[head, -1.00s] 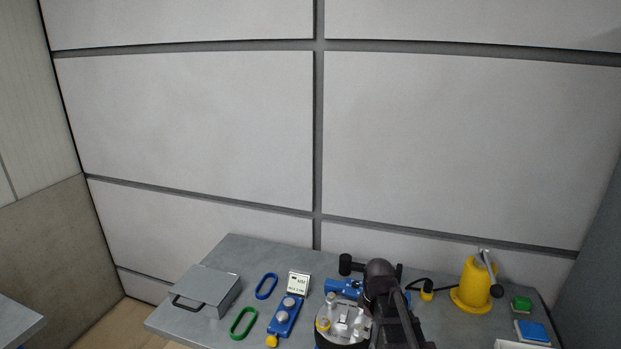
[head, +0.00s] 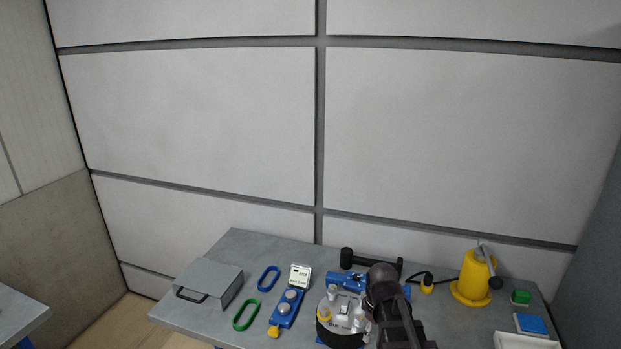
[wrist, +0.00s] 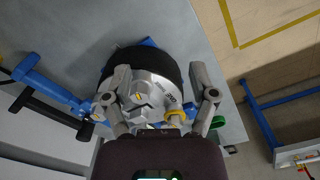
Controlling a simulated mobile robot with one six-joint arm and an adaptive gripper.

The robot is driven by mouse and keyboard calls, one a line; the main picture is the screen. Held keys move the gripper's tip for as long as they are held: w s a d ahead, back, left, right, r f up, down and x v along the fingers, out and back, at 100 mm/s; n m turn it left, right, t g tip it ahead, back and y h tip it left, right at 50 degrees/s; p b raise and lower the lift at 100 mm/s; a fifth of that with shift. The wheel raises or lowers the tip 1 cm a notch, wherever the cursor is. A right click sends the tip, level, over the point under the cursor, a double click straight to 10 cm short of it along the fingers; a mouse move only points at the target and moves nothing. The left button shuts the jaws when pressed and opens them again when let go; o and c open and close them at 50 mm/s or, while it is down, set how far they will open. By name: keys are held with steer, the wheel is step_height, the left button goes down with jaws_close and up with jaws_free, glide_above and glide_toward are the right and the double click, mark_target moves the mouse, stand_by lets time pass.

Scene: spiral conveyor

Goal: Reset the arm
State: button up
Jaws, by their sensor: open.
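My gripper (wrist: 160,80) shows in the wrist view with its two grey fingers spread apart and nothing between the tips that I can see held. Below it is a round silver device with a black rim (wrist: 150,60), which lies between the fingers in the picture; whether they touch it I cannot tell. In the head view my dark arm stands over the workbench, just right of the same round device (head: 338,332). My fingers are hidden there behind the arm.
On the grey workbench (head: 225,322) are a grey box with a handle (head: 212,281), blue (head: 269,278) and green (head: 246,314) loops, a blue device (head: 287,308), a black cylinder tool (head: 370,260) and a yellow lever stand (head: 472,280). A white tray (head: 525,341) sits front right.

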steer(key=s+f+m+b, duration=0.2)
steer(key=s+m, duration=0.4)
steer(key=m, duration=0.2)
steer(key=shift+f, duration=0.25)
